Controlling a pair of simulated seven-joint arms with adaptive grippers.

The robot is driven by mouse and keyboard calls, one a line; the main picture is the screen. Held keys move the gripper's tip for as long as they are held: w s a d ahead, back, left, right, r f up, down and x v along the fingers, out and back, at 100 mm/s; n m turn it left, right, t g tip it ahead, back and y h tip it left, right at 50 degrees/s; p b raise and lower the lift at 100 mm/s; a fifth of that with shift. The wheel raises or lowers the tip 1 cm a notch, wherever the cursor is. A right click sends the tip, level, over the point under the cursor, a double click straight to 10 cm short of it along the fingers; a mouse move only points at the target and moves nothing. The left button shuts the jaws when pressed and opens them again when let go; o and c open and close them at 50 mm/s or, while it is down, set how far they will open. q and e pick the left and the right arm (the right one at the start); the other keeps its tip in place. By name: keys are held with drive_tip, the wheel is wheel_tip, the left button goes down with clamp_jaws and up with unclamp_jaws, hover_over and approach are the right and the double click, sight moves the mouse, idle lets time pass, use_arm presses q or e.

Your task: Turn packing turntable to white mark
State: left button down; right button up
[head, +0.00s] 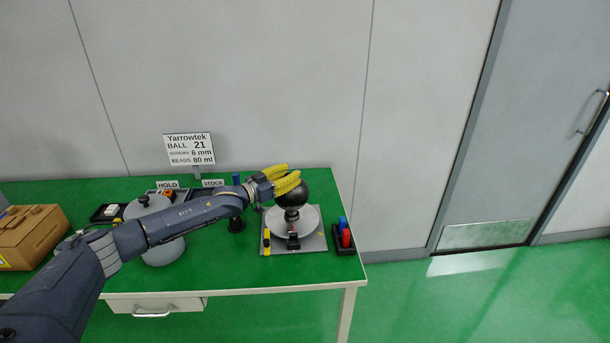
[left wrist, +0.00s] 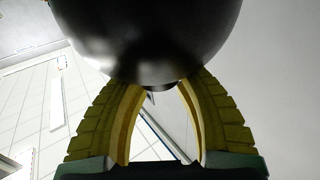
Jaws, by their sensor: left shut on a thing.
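The packing turntable (head: 309,221) is a round grey disc on a square grey base plate at the right end of the green table. A black ball (head: 320,192) is above it, over a dark stand (head: 291,216). My left gripper (head: 288,181), with yellow fingers, is shut on the black ball, which fills the top of the left wrist view (left wrist: 150,35). A yellow marker (head: 267,240) stands at the plate's left side and a dark block with red (head: 293,240) at the disc's front. I cannot make out a white mark. My right gripper is not in view.
A black tray (head: 345,249) with blue and red pieces stands right of the plate. The table's front right is clear.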

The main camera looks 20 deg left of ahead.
use_arm(q)
drive_tip(key=shift+s+a+f, duration=0.1)
drive_tip(key=shift+f, duration=0.55)
drive_tip(key=c, duration=1)
unclamp_jaws()
drive_tip(key=shift+o, duration=0.5)
drive_tip(key=shift+r, duration=0.3)
drive_tip(key=v, duration=1.1)
drive_tip(key=shift+s+a, duration=0.2)
drive_tip(key=shift+s, duration=0.1)
